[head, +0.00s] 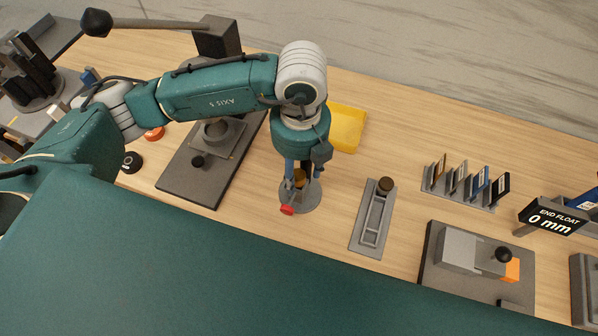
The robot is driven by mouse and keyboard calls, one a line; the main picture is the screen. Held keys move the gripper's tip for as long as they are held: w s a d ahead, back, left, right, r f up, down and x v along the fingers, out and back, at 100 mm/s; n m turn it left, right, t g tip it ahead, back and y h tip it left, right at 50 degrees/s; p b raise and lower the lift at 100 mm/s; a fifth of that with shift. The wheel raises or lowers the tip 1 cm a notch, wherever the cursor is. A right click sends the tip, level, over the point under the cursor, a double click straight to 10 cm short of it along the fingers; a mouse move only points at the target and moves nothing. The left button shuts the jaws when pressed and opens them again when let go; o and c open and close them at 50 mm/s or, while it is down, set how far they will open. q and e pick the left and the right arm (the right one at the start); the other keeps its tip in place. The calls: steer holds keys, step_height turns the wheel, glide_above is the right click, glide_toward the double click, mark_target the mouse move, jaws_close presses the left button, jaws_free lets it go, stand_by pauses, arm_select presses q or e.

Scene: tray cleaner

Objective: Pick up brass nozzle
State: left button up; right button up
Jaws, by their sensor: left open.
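The brass nozzle (299,177) is a small gold-brown piece above or on a round grey base (301,201), and my gripper hides part of it. My left gripper (300,171) comes down from above over this base. It is open, with its fingers close around or beside the nozzle. I cannot tell whether a finger touches it. My right gripper is not in view.
A red knob (287,210) is at the round base's front. A yellow bin (347,129) stands behind. A grey holder (370,232) with a dark brown cylinder (385,184) is to the right. A dark plate fixture (190,180) is left. Upright cards (465,180) stand further right.

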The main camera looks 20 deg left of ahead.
arm_select(q)
steer(key=shift+s+f, duration=0.1)
steer(key=shift+f, duration=0.8)
steer(key=shift+c, duration=0.5)
steer(key=c, duration=0.9)
jaws_close()
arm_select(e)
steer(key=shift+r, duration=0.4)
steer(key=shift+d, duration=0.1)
